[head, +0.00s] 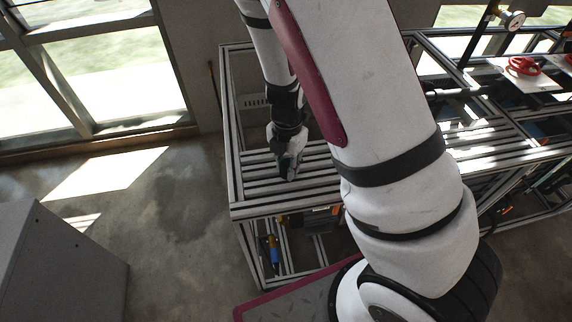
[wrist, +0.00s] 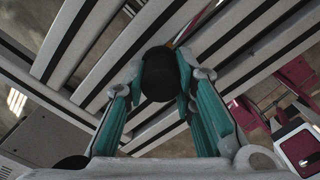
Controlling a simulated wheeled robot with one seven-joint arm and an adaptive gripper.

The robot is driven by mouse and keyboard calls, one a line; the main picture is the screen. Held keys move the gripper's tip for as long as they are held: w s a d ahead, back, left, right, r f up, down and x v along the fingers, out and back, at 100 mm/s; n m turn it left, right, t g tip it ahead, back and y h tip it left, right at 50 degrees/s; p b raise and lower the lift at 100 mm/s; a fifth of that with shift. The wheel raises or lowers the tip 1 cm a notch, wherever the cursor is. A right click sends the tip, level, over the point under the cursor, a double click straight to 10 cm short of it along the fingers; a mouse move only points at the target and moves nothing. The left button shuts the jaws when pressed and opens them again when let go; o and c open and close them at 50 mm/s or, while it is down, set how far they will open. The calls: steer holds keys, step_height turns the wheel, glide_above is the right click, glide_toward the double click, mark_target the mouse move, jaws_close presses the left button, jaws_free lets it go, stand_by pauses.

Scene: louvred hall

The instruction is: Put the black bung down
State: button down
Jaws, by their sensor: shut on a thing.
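The black bung (wrist: 160,74) is round and dark, and sits between the two teal-padded fingers of my gripper (wrist: 158,82) in the wrist view. The fingers press on it from both sides. In the head view my gripper (head: 288,172) points down over the left part of the slatted metal bench (head: 318,178). The bung cannot be made out in the head view. In the wrist view the bench slats (wrist: 95,62) run behind the bung. I cannot tell whether the bung touches them.
The slats around my gripper look bare, with open gaps between them. My arm hides the middle of the bench. A red ring-shaped item (head: 523,66) lies on a white plate at the far right, near a gauge (head: 513,20). A grey cabinet (head: 60,262) stands at lower left.

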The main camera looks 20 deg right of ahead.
steer(key=shift+s+f, duration=0.1)
steer(key=shift+f, duration=0.05)
steer(key=c, duration=1.2)
jaws_free()
